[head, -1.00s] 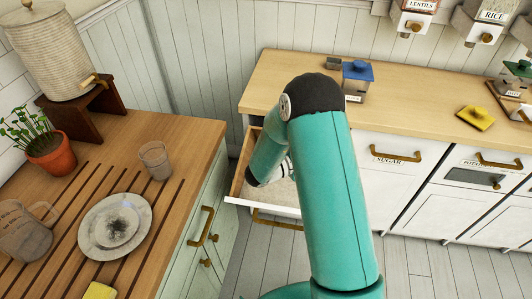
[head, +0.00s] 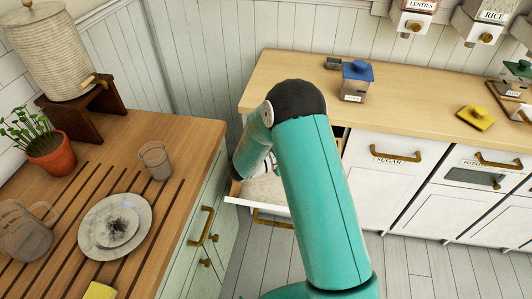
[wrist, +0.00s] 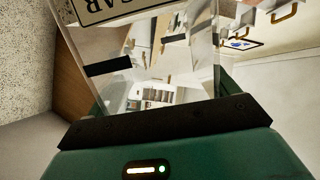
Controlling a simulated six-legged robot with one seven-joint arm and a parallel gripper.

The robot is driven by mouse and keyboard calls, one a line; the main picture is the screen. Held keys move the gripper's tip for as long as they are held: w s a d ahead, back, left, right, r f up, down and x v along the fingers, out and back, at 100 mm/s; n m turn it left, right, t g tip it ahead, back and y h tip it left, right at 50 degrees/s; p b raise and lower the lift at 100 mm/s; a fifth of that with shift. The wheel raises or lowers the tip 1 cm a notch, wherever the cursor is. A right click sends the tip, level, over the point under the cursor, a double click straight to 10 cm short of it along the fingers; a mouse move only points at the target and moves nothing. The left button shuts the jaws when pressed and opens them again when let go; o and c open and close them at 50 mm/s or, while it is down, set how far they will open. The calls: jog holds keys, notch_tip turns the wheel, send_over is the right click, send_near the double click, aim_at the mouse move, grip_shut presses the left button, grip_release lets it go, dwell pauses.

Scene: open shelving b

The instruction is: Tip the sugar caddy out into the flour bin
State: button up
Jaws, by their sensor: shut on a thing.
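The flour bin (head: 237,198) is a pulled-out wooden drawer with a white front, under the right-hand counter. Pale flour shows inside it in the head view. In the wrist view a pale speckled surface (wrist: 25,55) at the left looks like that flour, beside a brown wall. My gripper (wrist: 165,128) is shut on the sugar caddy (wrist: 195,60), a clear box whose label is upside down in the wrist view. I see through its walls and make out no sugar in the part that shows.
The left counter (head: 125,150) holds a glass (head: 155,160), a plate (head: 114,228), a jug (head: 22,235) and a potted plant (head: 50,150). A blue-lidded caddy (head: 355,82) and a yellow item (head: 475,117) are on the right counter (head: 400,100). Floor (head: 420,265) shows in front.

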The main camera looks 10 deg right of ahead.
jog(key=shift+w+a, duration=0.8)
jog(key=shift+a, duration=0.25)
jog(key=shift+w+a, duration=0.75)
jog(key=shift+a, duration=0.3)
jog(key=shift+w+m, duration=0.1)
jog(key=shift+m, duration=0.4)
jog(key=shift+s+r+m, duration=0.1)
jog(key=shift+s+m, duration=0.1)
jog(key=shift+m, duration=0.2)
jog(key=shift+s+m, duration=0.15)
jog(key=shift+m, duration=0.25)
